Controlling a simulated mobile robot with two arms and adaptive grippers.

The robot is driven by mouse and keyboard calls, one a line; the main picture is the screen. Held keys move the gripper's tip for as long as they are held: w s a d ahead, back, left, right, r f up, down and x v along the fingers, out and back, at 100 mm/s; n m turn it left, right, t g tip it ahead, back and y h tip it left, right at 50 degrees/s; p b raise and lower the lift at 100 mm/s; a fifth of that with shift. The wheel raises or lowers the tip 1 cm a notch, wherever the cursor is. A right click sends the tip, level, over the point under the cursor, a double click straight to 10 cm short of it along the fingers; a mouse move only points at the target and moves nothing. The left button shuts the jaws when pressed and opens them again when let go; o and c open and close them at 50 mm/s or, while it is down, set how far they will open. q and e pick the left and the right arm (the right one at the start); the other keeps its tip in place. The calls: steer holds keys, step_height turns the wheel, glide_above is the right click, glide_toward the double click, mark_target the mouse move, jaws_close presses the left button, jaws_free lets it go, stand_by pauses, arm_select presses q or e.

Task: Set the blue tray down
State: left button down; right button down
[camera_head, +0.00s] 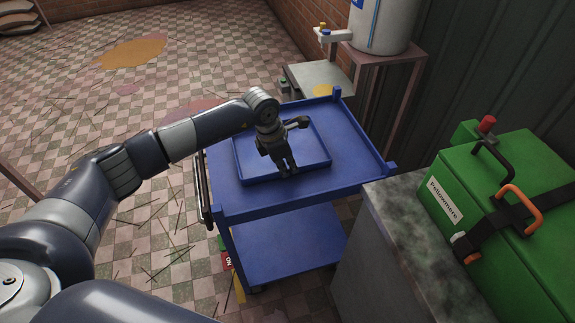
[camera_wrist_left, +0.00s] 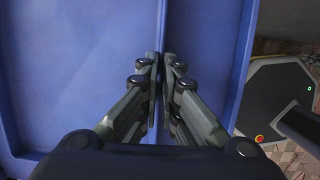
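The blue tray (camera_head: 309,150) lies on the top of a blue cart (camera_head: 354,163) in the head view; it looks level, and I cannot tell if its whole underside touches the cart top. My left gripper (camera_head: 287,172) points down at the tray's near side. In the left wrist view, my left gripper's fingers (camera_wrist_left: 161,62) are close together on both sides of the tray's thin wall, with the tray floor (camera_wrist_left: 75,65) to the left and the cart top (camera_wrist_left: 207,50) to the right. The fingers hide part of that wall. My right gripper is not in view.
The cart has a raised rim and a lower shelf (camera_head: 288,248). A green case (camera_head: 510,205) stands on a stone-topped counter (camera_head: 405,235) to the right. A white tank (camera_head: 383,25) on a stand is behind. Thin sticks litter the tiled floor at left.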

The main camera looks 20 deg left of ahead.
arm_select(q)
steer(key=shift+f, duration=0.1)
steer(key=c, duration=1.8)
jaws_free()
steer(key=shift+r, duration=0.2)
steer(key=b+v, duration=0.1)
steer(key=v, duration=1.1)
